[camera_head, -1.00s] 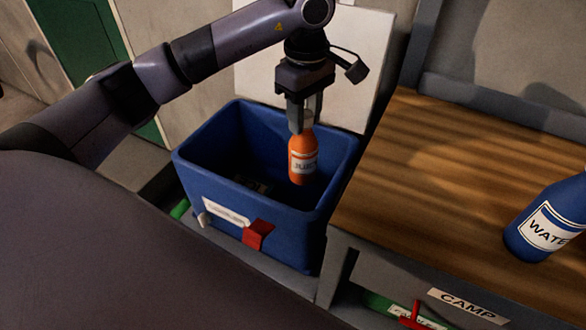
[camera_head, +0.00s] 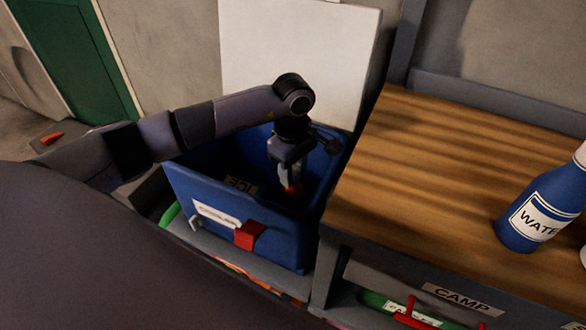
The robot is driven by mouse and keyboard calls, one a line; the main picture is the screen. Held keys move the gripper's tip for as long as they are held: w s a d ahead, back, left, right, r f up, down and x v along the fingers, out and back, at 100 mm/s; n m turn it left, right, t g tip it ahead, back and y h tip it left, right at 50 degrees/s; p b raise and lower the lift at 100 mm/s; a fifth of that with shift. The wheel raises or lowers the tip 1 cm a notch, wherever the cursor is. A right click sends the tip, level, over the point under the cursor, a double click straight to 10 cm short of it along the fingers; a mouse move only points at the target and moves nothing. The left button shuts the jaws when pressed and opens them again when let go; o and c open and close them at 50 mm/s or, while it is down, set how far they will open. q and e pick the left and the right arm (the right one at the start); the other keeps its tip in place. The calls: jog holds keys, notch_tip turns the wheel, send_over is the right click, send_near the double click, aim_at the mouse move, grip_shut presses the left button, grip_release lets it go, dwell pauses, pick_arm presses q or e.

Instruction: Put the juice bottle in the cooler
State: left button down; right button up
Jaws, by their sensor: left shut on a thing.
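The blue open-topped cooler (camera_head: 185,187) stands left of the wooden bench, with a label and a red latch on its front. My left gripper (camera_head: 291,184) reaches down inside the cooler from above. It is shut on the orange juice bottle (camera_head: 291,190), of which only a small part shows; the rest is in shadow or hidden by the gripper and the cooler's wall. I cannot tell whether the bottle touches the cooler's floor. My right gripper is not in view.
A blue water bottle (camera_head: 540,208) stands on the wooden bench top (camera_head: 420,170) at the right. A drawer labelled CAMP (camera_head: 462,299) is below. A white board (camera_head: 298,55) stands behind the cooler.

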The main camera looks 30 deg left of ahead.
pick_arm(q)
jog(key=shift+r, duration=0.1)
jog(key=shift+f+b, duration=0.3)
jog(key=c, duration=0.8)
grip_release()
jog(key=shift+o, duration=0.2)
jog(key=shift+r+p, duration=0.5)
notch_tip(320, 180, up, 12)
jog(key=shift+f, duration=0.15)
